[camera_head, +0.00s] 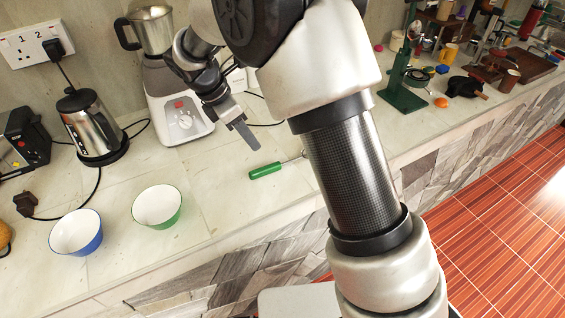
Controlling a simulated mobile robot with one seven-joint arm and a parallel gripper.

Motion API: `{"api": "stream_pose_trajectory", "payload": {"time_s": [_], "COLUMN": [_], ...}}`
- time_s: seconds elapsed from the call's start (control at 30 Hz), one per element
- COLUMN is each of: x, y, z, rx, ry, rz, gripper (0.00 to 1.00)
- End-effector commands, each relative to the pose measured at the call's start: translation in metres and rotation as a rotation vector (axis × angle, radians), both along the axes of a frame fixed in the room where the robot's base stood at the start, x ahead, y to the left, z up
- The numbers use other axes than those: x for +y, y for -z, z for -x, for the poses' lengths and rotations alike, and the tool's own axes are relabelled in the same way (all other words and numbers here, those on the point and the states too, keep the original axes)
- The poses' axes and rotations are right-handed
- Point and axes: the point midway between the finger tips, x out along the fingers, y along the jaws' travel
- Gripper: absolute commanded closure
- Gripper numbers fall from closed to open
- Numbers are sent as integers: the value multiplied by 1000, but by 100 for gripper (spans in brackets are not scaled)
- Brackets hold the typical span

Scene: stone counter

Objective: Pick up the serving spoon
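A spoon-like utensil with a green handle (266,171) lies on the stone counter; I take it for the serving spoon. Its thin metal shaft runs right, and its far end is hidden behind my arm. My gripper (245,133) hangs above the counter, up and to the left of the green handle, apart from it. One grey finger shows clearly; the other is not distinct, so its opening cannot be judged. I see nothing held in it.
A kettle (92,125) and a mixer grinder (178,106) stand behind. A green stand (404,80) and several small items are at the right. Counter (225,200) around the handle is clear.

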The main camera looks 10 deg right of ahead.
Motion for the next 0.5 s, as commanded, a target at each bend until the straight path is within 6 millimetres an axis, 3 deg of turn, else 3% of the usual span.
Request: {"api": "stream_pose_trajectory", "payload": {"time_s": [0.3, 0.5], "x": [-27, -35], "y": [66, 89], "z": [-9, -14], "rx": [4, 1], "ry": [4, 4], "rz": [3, 0], "gripper": [61, 61]}}
